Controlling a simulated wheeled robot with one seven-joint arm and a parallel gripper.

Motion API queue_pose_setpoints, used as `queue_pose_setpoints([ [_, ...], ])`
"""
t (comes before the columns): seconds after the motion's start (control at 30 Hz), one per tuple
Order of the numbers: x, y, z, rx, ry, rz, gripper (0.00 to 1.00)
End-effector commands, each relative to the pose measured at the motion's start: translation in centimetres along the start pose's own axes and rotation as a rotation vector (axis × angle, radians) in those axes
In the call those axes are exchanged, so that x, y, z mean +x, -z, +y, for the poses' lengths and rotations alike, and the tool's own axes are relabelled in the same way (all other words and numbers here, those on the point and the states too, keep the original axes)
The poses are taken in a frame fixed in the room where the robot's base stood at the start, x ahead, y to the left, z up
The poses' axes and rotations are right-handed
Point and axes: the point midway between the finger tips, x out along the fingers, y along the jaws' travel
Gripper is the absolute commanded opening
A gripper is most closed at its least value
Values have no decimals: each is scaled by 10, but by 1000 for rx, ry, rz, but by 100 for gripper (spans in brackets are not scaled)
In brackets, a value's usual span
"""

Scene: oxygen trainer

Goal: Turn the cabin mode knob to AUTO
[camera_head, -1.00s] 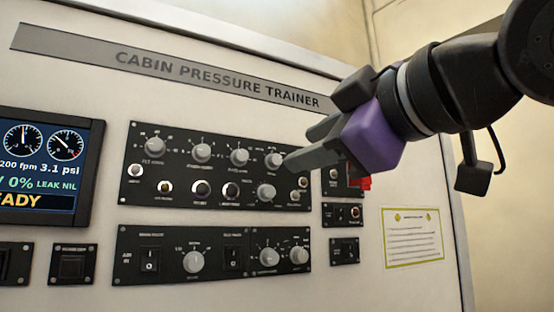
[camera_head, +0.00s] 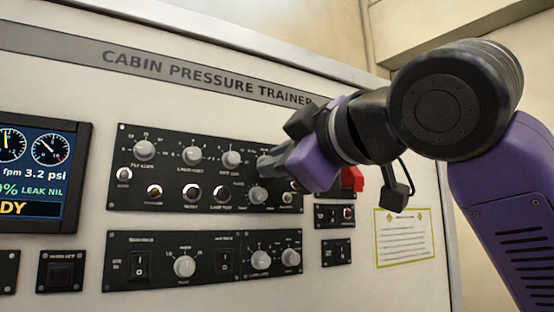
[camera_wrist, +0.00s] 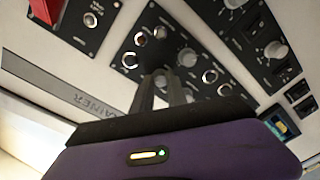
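The upper knob panel (camera_head: 170,208) has a row of grey knobs along its top and one lower knob (camera_head: 258,195). The labels are too small to read, so I cannot tell which knob is cabin mode or where AUTO lies. My gripper (camera_head: 270,163) reaches in from the right, its fingertips at the rightmost top-row knob, which they mostly cover. In the wrist view the fingers (camera_wrist: 164,76) point at the panel, close together. Whether they touch or straddle that knob is hidden. A neighbouring knob (camera_wrist: 187,57) shows beside the fingertips.
A red switch guard (camera_head: 352,179) sits just right of my gripper. A lower panel (camera_head: 205,282) holds more knobs and rocker switches. A display (camera_head: 40,175) is at the left, and a notice card (camera_head: 403,238) at the right.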

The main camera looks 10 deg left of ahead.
Motion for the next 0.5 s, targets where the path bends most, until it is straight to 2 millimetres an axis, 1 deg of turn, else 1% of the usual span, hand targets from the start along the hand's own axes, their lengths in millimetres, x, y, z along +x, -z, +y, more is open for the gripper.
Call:
queue_pose_setpoints([
  [0.33, 0, 0, 0, -11, 2, -1, 0],
  [0.5, 0, 1, 0, -64, 5, -3, 0],
])
